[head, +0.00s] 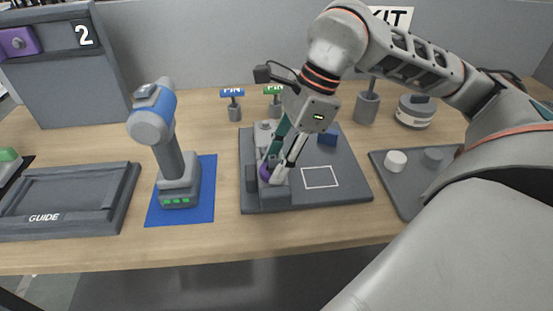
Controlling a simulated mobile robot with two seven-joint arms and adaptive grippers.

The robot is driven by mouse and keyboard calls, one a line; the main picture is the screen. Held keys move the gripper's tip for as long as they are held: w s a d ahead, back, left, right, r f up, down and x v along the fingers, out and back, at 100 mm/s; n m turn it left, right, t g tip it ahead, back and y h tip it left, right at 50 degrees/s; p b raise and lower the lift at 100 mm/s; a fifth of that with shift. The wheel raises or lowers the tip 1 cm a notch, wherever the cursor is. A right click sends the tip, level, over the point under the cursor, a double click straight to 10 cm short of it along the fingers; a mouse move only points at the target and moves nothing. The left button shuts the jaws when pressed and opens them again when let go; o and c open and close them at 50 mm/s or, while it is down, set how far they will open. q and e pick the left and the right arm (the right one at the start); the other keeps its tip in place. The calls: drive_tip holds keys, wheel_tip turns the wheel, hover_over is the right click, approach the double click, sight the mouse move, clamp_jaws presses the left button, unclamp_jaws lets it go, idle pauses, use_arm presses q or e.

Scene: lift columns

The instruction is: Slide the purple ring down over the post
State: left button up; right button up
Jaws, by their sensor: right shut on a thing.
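The purple ring (265,173) shows only in part between the fingers of my right gripper (276,172). My right gripper points down and is shut on the ring, low over the left part of a dark grey board (345,185). A grey block fixture (252,178) stands around the ring on that board. The post is hidden or cannot be told apart behind the fingers, so I cannot tell whether the ring is around it. My left gripper is not in view.
A blue and grey drill (155,115) stands on a blue mat (208,180) left of the board. A GUIDE tray (120,190) lies farther left. A grey tray (408,204) with a white cylinder (396,161) is at right.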

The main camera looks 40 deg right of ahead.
drive_tip(key=shift+f, duration=0.1)
drive_tip(key=o, duration=1.7)
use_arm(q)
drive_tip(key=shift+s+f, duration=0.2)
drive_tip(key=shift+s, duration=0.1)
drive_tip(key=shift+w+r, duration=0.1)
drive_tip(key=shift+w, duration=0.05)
